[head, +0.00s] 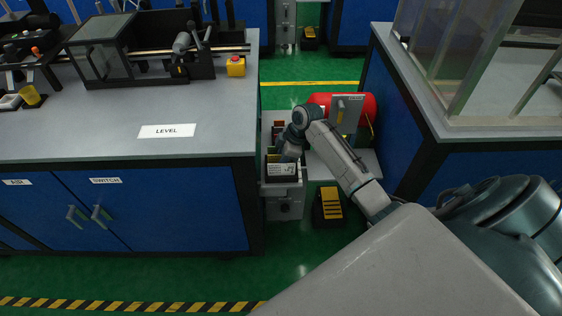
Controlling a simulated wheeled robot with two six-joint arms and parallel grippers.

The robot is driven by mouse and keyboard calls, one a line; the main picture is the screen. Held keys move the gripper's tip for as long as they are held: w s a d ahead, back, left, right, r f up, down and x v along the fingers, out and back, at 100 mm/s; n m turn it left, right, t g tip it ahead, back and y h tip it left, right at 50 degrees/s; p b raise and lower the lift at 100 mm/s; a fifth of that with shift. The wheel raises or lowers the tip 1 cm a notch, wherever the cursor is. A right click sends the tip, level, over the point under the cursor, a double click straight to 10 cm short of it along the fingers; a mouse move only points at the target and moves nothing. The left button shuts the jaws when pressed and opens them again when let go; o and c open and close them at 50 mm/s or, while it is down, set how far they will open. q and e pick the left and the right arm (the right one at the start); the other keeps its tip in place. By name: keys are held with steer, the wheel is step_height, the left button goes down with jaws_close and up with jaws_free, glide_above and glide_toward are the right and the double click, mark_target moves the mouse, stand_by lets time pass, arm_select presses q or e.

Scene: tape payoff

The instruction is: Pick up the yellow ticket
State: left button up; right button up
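My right arm comes in from the lower right, and its gripper (287,156) points down at a small grey stand (284,192) between the two benches. The gripper is small and partly hidden by its own arm, so I cannot tell whether its fingers are open or shut. A small yellowish piece (272,158) shows just left of the gripper, at the top of the stand behind a pale label; it may be the yellow ticket. I cannot tell whether the gripper touches it. My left gripper is not in view.
A grey-topped blue bench (200,150) stands left, with a LEVEL label (167,131) and a yellow box with a red button (236,66). A red tank (362,106) lies behind my arm. A yellow-and-black pedal (330,203) sits on the floor. Another bench (395,130) stands right.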

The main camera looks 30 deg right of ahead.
steer(key=shift+c, duration=0.2)
jaws_close()
steer(key=shift+r, duration=0.1)
